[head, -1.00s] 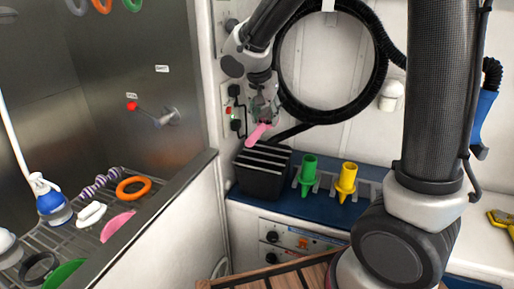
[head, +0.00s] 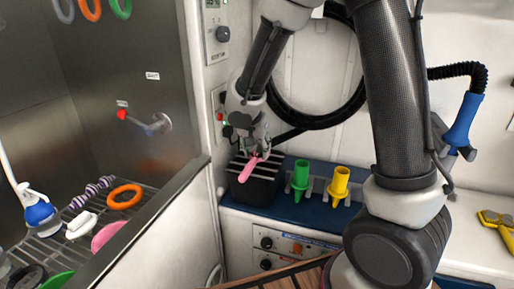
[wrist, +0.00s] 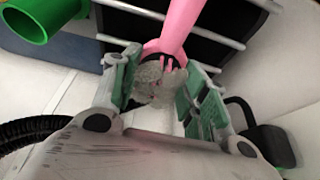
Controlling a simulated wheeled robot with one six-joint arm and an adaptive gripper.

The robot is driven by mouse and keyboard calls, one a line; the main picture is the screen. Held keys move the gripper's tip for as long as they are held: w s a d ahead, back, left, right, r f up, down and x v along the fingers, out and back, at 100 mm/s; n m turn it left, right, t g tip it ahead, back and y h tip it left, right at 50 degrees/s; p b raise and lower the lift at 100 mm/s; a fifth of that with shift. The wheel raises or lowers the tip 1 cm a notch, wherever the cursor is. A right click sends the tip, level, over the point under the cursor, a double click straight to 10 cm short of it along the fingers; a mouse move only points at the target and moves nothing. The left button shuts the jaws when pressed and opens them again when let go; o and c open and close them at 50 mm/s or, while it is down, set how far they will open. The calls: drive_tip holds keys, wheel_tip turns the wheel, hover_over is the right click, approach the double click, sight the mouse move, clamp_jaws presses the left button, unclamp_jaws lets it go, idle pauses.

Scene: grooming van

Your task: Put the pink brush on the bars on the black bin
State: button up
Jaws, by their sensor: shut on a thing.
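The pink brush (head: 250,168) is in my gripper (head: 254,150), just over the bars (head: 238,166) of the black bin (head: 256,189). In the wrist view, its pink handle (wrist: 178,28) reaches away across the pale bars (wrist: 216,38), and its grey bristly head (wrist: 160,84) lies between my two green-padded fingers (wrist: 165,88). My gripper is shut on the brush. I cannot tell from these views whether the brush touches the bars. The inside of the bin shows only as dark gaps.
A green cone holder (head: 300,175) and a yellow one (head: 340,182) stand right of the bin on the blue mat (head: 318,206). The steel tub wall (head: 165,205) rises at the left. A black hose (head: 318,120) hangs behind my arm.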

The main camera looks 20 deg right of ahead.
sight(252, 161)
drive_tip(key=o, duration=1.3)
drive_tip(key=shift+o, duration=0.2)
drive_tip(key=v, duration=1.2)
drive_tip(key=s+d+r+n+y, duration=0.15)
drive_tip(key=s+d+r, duration=0.35)
drive_tip(key=s+d, duration=0.55)
drive_tip(key=s+d+n+y, duration=0.1)
drive_tip(key=s+d+n, duration=0.4)
drive_tip(key=s, duration=0.7)
drive_tip(key=shift+d+r+n, duration=0.35)
drive_tip(key=shift+d, duration=0.75)
